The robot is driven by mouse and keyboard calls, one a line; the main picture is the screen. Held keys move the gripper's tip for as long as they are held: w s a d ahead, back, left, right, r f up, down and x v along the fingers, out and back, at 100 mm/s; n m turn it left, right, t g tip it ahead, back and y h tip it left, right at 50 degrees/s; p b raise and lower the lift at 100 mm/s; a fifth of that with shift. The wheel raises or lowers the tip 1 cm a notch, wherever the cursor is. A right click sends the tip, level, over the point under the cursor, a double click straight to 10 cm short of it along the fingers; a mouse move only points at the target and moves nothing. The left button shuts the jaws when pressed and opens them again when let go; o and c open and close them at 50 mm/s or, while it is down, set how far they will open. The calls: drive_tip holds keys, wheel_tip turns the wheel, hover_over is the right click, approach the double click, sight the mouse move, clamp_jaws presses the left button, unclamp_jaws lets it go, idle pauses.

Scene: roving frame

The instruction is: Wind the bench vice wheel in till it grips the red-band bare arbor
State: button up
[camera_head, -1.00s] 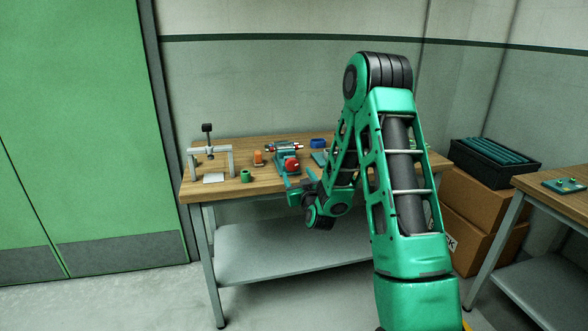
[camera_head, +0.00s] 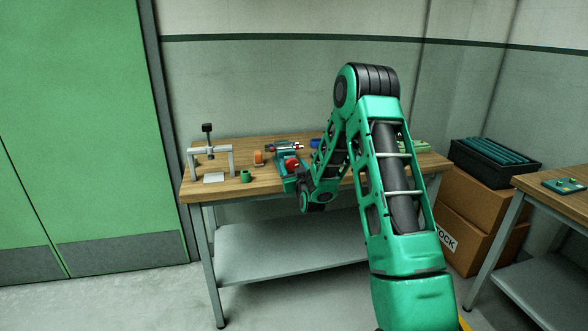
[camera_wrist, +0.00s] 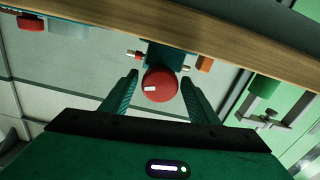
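The bench vice (camera_head: 281,172) is teal and stands at the table's front edge, with a red wheel (camera_head: 292,163) facing me. In the wrist view the red wheel (camera_wrist: 160,85), with a white mark, lies between the two fingers of my gripper (camera_wrist: 159,77). The fingers are open, with gaps on both sides of the wheel. A thin bar with red near its ends, seemingly the arbor (camera_head: 284,147), lies crosswise at the vice; its ends (camera_wrist: 134,54) show on both sides behind the wheel. I cannot tell whether the jaws touch it.
The wooden table (camera_head: 225,190) also bears a grey press frame (camera_head: 211,158), a green cup (camera_head: 246,176) and an orange piece (camera_head: 258,157). Cartons with a black crate (camera_head: 494,163) stand right, beside another table.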

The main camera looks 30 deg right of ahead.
drive_tip(key=c, duration=0.7)
drive_tip(key=shift+c, duration=0.2)
drive_tip(key=shift+m, duration=0.4)
drive_tip(key=o, duration=1.1)
drive_tip(key=shift+c, duration=0.2)
drive_tip(key=shift+s, duration=0.1)
drive_tip(key=v, duration=1)
drive_tip(key=shift+s+a, duration=0.2)
drive_tip(key=shift+s, duration=0.05)
